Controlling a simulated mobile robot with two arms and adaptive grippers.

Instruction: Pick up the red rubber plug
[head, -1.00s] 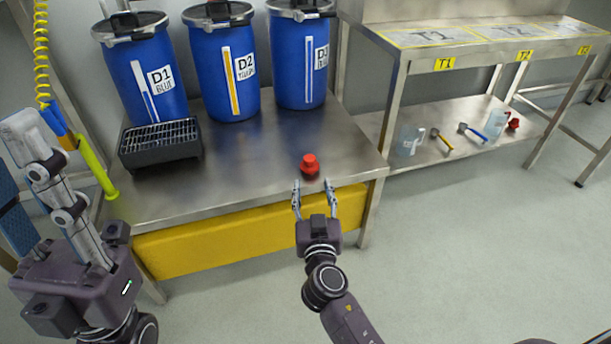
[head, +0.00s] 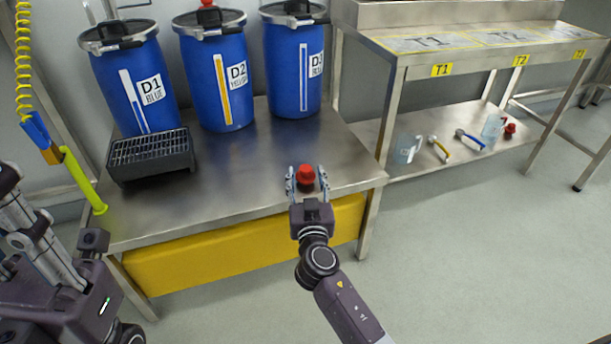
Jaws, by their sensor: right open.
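The red rubber plug (head: 306,174) stands near the front right edge of the steel table (head: 238,167). My right gripper (head: 306,179) comes from the front with its fingers on either side of the plug. The fingers are open, and I cannot tell whether they touch it. The plug's lower part is partly hidden by the gripper. My left arm shows at the left edge, but its gripper is out of view.
Blue drums D1 (head: 134,85), D2 (head: 214,85) and a third (head: 294,75) stand at the table's back. A black grated tray (head: 151,156) sits at the left.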

